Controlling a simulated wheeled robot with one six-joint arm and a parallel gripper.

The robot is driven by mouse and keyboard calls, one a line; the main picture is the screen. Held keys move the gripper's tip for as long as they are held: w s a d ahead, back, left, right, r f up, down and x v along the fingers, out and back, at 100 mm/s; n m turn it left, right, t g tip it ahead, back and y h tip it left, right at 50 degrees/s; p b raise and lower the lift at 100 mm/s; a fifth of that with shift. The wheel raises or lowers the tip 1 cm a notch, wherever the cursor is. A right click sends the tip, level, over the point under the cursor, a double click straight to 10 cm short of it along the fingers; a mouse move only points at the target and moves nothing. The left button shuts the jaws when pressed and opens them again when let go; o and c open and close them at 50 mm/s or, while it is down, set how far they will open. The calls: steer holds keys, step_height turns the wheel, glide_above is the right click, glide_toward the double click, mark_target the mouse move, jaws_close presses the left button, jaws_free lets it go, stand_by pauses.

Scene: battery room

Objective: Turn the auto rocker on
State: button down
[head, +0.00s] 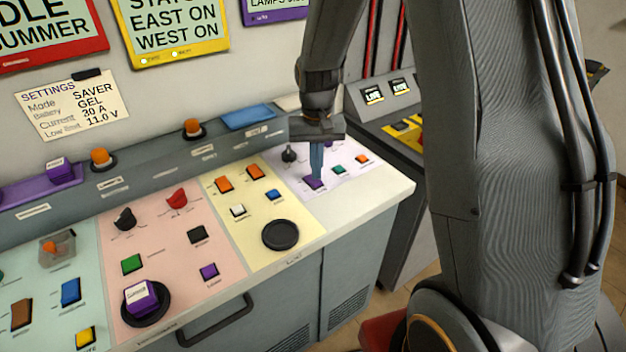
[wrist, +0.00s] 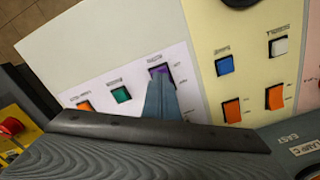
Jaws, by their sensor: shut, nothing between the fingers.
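The rockers' labels are too small to read, so I cannot tell which one is the auto rocker. My gripper (head: 317,174) is shut and empty, pointing down at the purple rocker (head: 314,184) on the white panel section. In the wrist view the fingertips (wrist: 160,84) overlap the near part of that purple rocker (wrist: 161,70); contact is not clear. A green rocker (head: 339,170) and an orange rocker (head: 362,159) sit beside it, and a black knob (head: 289,154) stands behind it. Which way the purple rocker is tilted is hidden.
The yellow section holds two orange rockers (head: 224,184), a white one (head: 238,210), a blue one (head: 272,195) and a round black pad (head: 280,235). A pink section with red (head: 177,199) and black (head: 125,218) knobs lies further left. Another console (head: 398,117) stands behind right.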

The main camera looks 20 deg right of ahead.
steer(key=shift+f+b, duration=0.35)
steer(key=shift+f, duration=0.4)
stand_by(0.8)
step_height(320, 180, up, 7)
steer(key=p, duration=0.5)
stand_by(0.4)
stand_by(0.3)
steer(key=s+f+n+t+b, duration=0.1)
steer(key=s+b, duration=0.6)
steer(key=s, duration=1)
steer(key=shift+f+n, duration=0.55)
steer(key=shift+n, duration=0.15)
